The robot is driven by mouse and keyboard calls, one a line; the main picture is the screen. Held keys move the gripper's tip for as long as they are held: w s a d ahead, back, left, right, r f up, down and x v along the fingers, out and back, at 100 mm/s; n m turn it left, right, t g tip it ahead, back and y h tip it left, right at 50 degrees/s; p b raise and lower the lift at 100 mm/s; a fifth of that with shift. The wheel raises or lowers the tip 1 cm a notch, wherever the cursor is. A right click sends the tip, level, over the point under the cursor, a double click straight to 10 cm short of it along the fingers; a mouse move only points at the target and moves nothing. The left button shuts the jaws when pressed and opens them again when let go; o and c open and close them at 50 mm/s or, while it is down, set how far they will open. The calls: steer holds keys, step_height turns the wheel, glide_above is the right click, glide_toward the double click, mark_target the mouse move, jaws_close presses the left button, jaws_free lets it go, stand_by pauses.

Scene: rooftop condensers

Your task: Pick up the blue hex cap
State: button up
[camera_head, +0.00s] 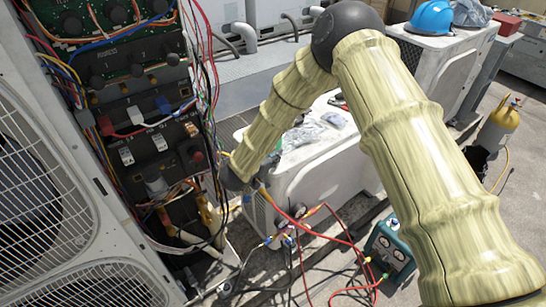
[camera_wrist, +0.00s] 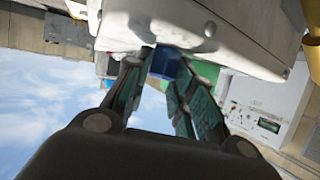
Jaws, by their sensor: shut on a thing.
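In the wrist view, my gripper (camera_wrist: 165,67) has its two green-and-black fingers closed on a blue piece, the blue hex cap (camera_wrist: 166,58), at the fingertips. Only part of the cap shows between the fingers, so its hex shape cannot be made out. A pale casing lies just beyond the fingertips; I cannot tell whether the cap touches it. In the head view, my arm bends down to the wiring panel, and its wrist end shows beside the hanging wires. The fingers and the cap are not clear there.
An open electrical panel (camera_head: 150,128) with loose wires stands at left, next to a condenser with a fan grille (camera_head: 35,200). A white unit (camera_head: 318,165) stands behind my arm. Red hoses (camera_head: 335,240), a teal device (camera_head: 390,250) and a yellow cylinder (camera_head: 497,127) are at right.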

steer(key=shift+r, duration=0.1)
steer(key=shift+r, duration=0.45)
steer(key=shift+s+a+r+b, duration=0.1)
steer(key=shift+s+r+b, duration=0.15)
steer(key=shift+r+b, duration=0.25)
steer(key=shift+s+a+r+b, duration=0.1)
steer(key=shift+s+r+b, duration=0.15)
steer(key=shift+r, duration=0.35)
steer(key=s+a+r+b, duration=0.1)
steer(key=s+a+b, duration=0.1)
steer(key=s, duration=1.2)
steer(key=shift+s+r, duration=0.35)
steer(key=shift+s, duration=0.05)
steer(key=shift+c, duration=0.4)
